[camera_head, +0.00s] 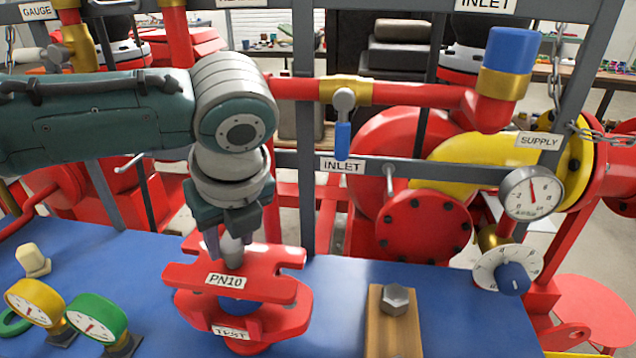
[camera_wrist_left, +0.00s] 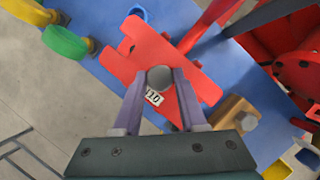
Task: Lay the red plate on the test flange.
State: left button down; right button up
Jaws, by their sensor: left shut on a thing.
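The red plate (camera_head: 190,274) is labelled PN10 and has open notches in its edges and a grey knob on top. My left gripper (camera_head: 232,248) points down and is shut on that knob. The test flange (camera_head: 292,322), red with a TEST label, is directly below the plate, which hides much of it. The plate looks roughly level and over the flange; I cannot tell whether they touch. In the left wrist view the plate (camera_wrist_left: 150,48) shows with the knob between the fingers (camera_wrist_left: 160,82), and it hides the flange. My right gripper is not in view.
The blue bench top (camera_head: 340,290) carries a yellow gauge (camera_head: 35,300) and a green gauge (camera_head: 95,318) at left. A wooden block (camera_head: 393,330) with a hex bolt stands right of the flange. Grey frame bars and red pipes stand behind.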

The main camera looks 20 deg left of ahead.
pick_arm(q)
jog(key=p, duration=0.2)
jog(key=shift+p, duration=0.3)
dwell(2.3)
jog(key=shift+f+b, duration=1.5)
jog(key=shift+f, duration=0.65)
dwell(0.5)
jog(key=shift+c, duration=1.9)
grip_release()
